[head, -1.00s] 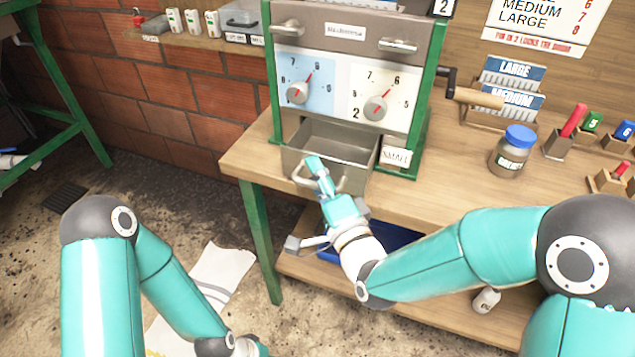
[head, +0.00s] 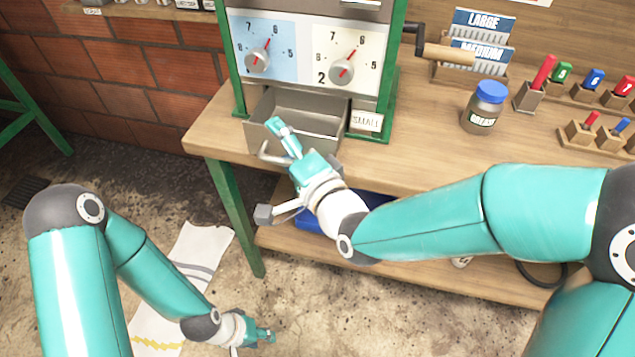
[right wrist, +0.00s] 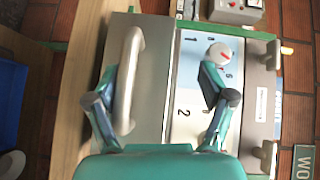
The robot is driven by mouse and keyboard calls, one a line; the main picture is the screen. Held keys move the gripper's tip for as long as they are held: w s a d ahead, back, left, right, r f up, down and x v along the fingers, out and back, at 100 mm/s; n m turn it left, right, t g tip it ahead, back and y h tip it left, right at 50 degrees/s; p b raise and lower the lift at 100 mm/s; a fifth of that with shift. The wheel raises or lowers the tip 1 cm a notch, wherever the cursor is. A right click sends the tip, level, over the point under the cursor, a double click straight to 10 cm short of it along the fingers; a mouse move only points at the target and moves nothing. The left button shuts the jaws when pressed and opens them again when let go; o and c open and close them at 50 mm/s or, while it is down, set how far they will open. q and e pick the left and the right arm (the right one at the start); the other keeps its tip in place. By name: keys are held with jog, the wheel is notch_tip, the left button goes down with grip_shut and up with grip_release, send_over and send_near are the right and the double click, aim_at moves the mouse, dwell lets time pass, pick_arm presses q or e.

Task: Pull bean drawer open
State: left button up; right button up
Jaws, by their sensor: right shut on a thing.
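The bean drawer (head: 310,112) is a grey metal box at the bottom of the grinder machine. It stands partly out of the housing, with its inside visible and looking empty. Its curved metal handle (head: 268,154) is on the front; in the right wrist view the handle (right wrist: 130,78) shows as a pale bar beside one finger. My right gripper (head: 283,140) is at the drawer front, shut on the handle, which its fingers partly hide. My left gripper (head: 266,337) hangs low over the floor, away from the drawer; its jaw opening is too small to judge.
The machine's dial panel (head: 305,52) is above the drawer, and a SMALL sign (head: 367,121) stands to its right. A crank handle (head: 447,53), a blue-lidded jar (head: 484,108) and coloured pegs in blocks are further right.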

jog(key=shift+s+r, duration=0.25)
jog(key=shift+r, duration=0.55)
jog(key=shift+c, duration=0.6)
jog(key=shift+s+d+b, duration=0.15)
jog(key=shift+s+b, duration=0.2)
jog(key=shift+c, duration=0.3)
jog(key=shift+t, duration=0.4)
jog(key=s, duration=0.1)
jog(key=s+d+b, duration=0.1)
jog(key=s, duration=0.1)
jog(key=s+r, duration=0.1)
jog(key=shift+s+d, duration=0.15)
jog(key=shift+s, duration=0.2)
jog(key=shift+c, duration=0.5)
pick_arm(q)
notch_tip(320, 180, down, 15)
jog(key=s+b, duration=0.1)
jog(key=b, duration=1.2)
jog(key=shift+s+r, duration=0.15)
jog(key=shift+r, duration=0.05)
pick_arm(e)
jog(key=s+d+f, duration=0.3)
jog(key=s+d, duration=0.4)
jog(key=s, duration=0.5)
jog(key=shift+f, duration=0.2)
pick_arm(q)
jog(key=shift+b, duration=0.3)
